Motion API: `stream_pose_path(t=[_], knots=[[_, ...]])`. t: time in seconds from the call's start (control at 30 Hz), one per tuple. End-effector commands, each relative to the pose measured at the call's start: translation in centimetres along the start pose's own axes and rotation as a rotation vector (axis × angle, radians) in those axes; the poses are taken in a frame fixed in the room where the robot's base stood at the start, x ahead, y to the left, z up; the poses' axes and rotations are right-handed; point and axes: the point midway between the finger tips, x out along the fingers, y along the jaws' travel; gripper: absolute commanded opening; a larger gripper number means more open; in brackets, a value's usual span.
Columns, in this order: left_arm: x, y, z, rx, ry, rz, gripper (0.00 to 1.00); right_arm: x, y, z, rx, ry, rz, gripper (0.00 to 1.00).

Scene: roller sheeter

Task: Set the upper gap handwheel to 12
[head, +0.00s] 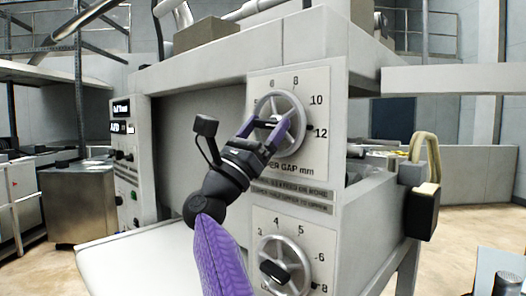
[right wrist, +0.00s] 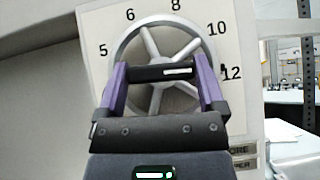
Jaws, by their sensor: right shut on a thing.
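The upper gap handwheel (head: 301,110) is a grey spoked wheel on a white dial panel, marked 5, 6, 8, 10 and 12. It also shows in the right wrist view (right wrist: 151,42). My right gripper (head: 266,123) is at the wheel's face, its purple fingers either side of the black crossbar (right wrist: 153,73) and shut on it. The crossbar has a white stripe toward its right end and lies nearly level in the wrist view, its right end toward the 12 side. A small black mark (right wrist: 223,70) sits beside the 12. The fingers hide part of the wheel. My left gripper is out of view.
A lower handwheel (head: 296,256) with its own dial, marked 3 to 8, is below on the same machine front. A control panel (head: 124,150) is at the left. A dark box with a tan loop (head: 424,210) sticks out at the right.

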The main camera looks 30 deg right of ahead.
Motion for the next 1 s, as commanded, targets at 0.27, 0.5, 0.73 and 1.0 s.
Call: stream_pose_path(t=[0.27,0.5,0.73,1.0], knots=[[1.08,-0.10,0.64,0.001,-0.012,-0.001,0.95,-0.07,0.10,-0.14,0.063,0.003,-0.063,0.29],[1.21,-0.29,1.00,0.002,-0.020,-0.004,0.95,0.02,0.07,-0.05,0.081,0.003,-0.081,0.30],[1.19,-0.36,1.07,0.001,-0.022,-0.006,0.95,0.05,0.06,-0.01,0.082,0.002,-0.081,0.30],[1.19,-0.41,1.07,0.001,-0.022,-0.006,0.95,0.06,0.06,0.01,0.081,0.002,-0.081,1.00]])
